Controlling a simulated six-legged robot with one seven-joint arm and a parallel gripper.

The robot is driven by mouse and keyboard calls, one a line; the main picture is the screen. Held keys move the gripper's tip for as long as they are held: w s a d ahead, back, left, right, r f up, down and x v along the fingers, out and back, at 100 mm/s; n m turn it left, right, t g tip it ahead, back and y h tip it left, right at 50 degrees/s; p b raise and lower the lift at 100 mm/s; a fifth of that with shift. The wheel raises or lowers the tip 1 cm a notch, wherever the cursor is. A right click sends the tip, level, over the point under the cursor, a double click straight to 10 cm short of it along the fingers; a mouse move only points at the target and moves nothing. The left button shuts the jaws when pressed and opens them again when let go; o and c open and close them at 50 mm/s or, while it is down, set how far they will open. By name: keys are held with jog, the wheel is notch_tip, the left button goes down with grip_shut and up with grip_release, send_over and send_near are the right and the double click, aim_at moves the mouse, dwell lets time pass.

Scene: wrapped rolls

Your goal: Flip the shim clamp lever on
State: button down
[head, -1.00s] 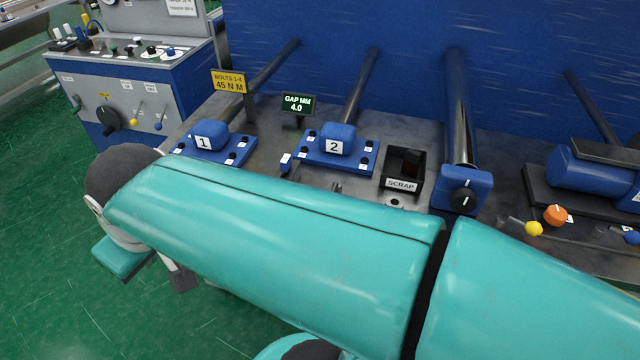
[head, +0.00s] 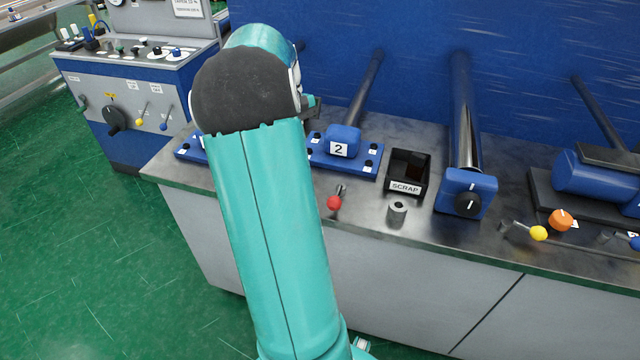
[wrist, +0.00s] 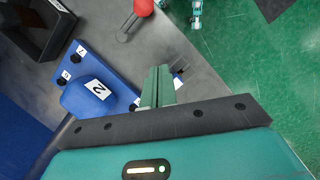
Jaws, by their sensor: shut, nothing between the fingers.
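A lever with a red ball knob (head: 334,202) stands near the front of the steel bench, in front of the blue block marked 2 (head: 341,141). No label on it is readable, so I cannot tell for sure that it is the shim clamp lever. In the wrist view the red knob (wrist: 143,7) is at the top edge, beyond my fingertips. My gripper (wrist: 158,84) is shut and empty, above the bench beside block 2 and apart from the lever. In the head view my arm mostly hides the gripper and covers block 1.
A black scrap bin (head: 421,172), a short metal cylinder (head: 397,211) and a blue clamp with a black knob (head: 467,193) stand right of the lever. Yellow (head: 539,233) and orange (head: 560,220) knobs are farther right. A control cabinet (head: 135,95) stands at left.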

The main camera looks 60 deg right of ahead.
jog(key=shift+s+d+f, duration=0.35)
jog(key=shift+s+d, duration=0.25)
jog(key=shift+d, duration=0.15)
jog(key=shift+f, duration=0.15)
jog(key=x, duration=0.9)
jog(key=shift+s+a+f, duration=0.15)
jog(key=shift+f, duration=0.1)
jog(key=shift+s+a+f, duration=0.1)
jog(key=shift+s+a, duration=0.15)
jog(key=shift+s, duration=0.35)
jog(key=shift+s+a+f, duration=0.15)
jog(key=shift+s+a, duration=0.15)
jog(key=shift+s, duration=0.3)
jog(key=shift+s+a+f, duration=0.1)
jog(key=shift+s+a, duration=0.15)
jog(key=shift+s, duration=0.35)
